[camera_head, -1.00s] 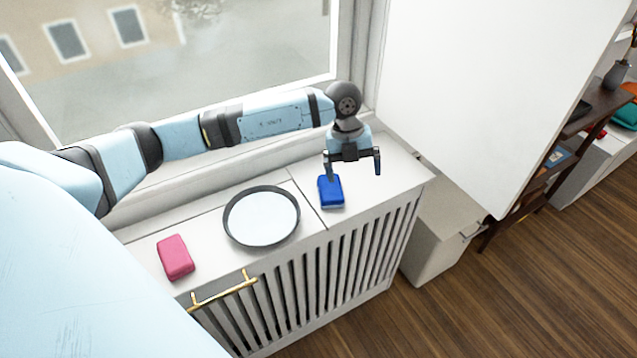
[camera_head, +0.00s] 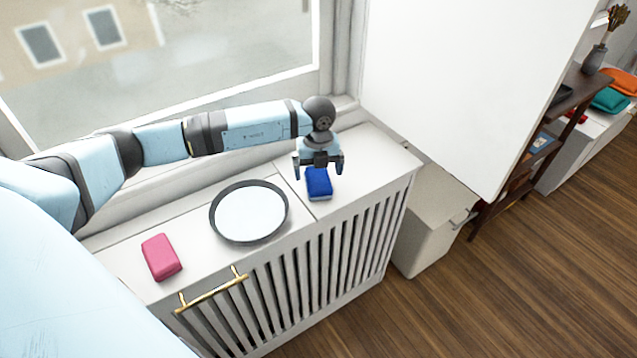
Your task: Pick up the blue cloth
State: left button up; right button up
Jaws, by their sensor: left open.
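The blue cloth (camera_head: 319,185) is a small folded block lying on the white radiator cover (camera_head: 360,170) under the window. My left gripper (camera_head: 318,174) is open, with its two dark fingers spread and pointing down at the cloth. The fingers appear on either side of the cloth's far end and partly overlap it in the picture. I cannot tell whether they touch it or how far above it they are. My right gripper is not in view.
A round tray with a dark rim (camera_head: 227,235) and a pink folded cloth (camera_head: 161,257) lie to the left on the same cover. A gold handle (camera_head: 212,291) is on its front. A white bin (camera_head: 432,215) stands right of it. Wooden floor is free at lower right.

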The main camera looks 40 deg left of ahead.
aim_at(318, 178)
pick_arm(q)
notch_tip(318, 178, down, 4)
jog(key=c, duration=1)
jog(key=shift+r, duration=0.15)
notch_tip(318, 178, up, 20)
jog(key=shift+d+f+p, duration=0.1)
jog(key=shift+p, duration=0.8)
